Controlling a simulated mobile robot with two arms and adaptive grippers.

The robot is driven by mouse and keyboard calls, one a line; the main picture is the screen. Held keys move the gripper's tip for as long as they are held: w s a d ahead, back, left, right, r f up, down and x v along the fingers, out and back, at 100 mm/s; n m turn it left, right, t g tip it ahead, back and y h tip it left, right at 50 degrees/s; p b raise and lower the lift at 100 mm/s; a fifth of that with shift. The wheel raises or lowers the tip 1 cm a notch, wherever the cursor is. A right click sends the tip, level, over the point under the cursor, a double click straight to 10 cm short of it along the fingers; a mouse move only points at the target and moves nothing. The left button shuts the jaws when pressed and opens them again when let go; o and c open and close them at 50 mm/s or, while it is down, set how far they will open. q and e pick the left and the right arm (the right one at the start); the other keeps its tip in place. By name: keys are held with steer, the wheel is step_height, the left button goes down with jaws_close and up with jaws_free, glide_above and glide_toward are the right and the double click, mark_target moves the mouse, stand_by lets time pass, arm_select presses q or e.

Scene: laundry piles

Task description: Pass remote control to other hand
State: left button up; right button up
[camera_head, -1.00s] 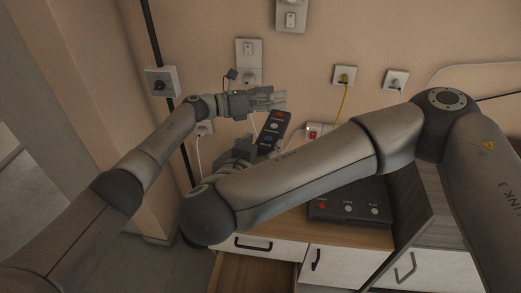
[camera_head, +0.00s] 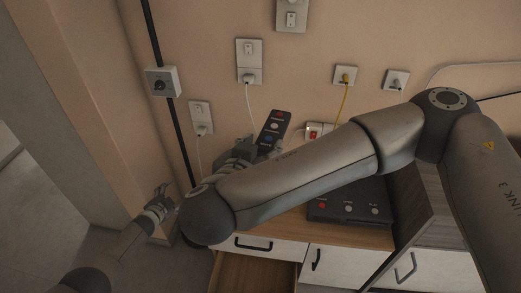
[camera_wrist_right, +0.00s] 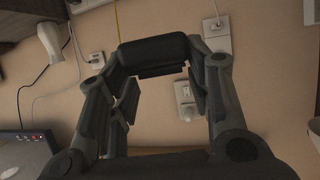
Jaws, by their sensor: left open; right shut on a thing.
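The remote control (camera_head: 272,129) is black with red, white and blue buttons. It stands tilted, held up in front of the wall in the head view. My right gripper (camera_head: 257,149) is shut on its lower end, partly hidden behind my right forearm. In the right wrist view the remote (camera_wrist_right: 153,48) shows as a dark bar across the fingers of my right gripper (camera_wrist_right: 158,72). My left gripper (camera_head: 163,192) is open and empty, low at the left of the head view, well apart from the remote.
A wooden cabinet (camera_head: 288,226) with drawers stands below, one drawer pulled open. A black box with buttons (camera_head: 348,205) lies on its top. Wall sockets with cords (camera_head: 249,77) and a dark vertical pole (camera_head: 180,135) are behind. Floor is free at the left.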

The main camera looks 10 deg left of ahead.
arm_select(q)
steer(key=s+a+f+n+g+y, duration=0.1)
steer(key=s+a+f+n+g, duration=0.15)
steer(key=s+f, duration=0.5)
steer(key=s+a+f+n+g+y, duration=0.15)
steer(key=s+f+n, duration=0.3)
steer(key=s, duration=0.55)
steer(key=s+a+f+n+g+y, duration=0.1)
steer(key=s+a+f+n+g, duration=0.1)
steer(key=s+f, duration=0.55)
steer(key=s+d+f+g+h, duration=0.1)
steer(key=s+d+f, duration=0.1)
steer(key=s+d, duration=0.5)
steer(key=s+d+f+g+h, duration=0.1)
steer(key=s+d+f+g, duration=0.1)
steer(key=s+d, duration=0.6)
steer(key=s+d+f+m+g+h, duration=0.1)
steer(key=s+d, duration=0.6)
steer(key=s, duration=0.9)
step_height(320, 180, down, 3)
steer(key=shift+d+r+g, duration=0.1)
steer(key=shift+d+g, duration=0.2)
steer(key=shift+g, duration=0.4)
steer(key=shift+h, duration=0.25)
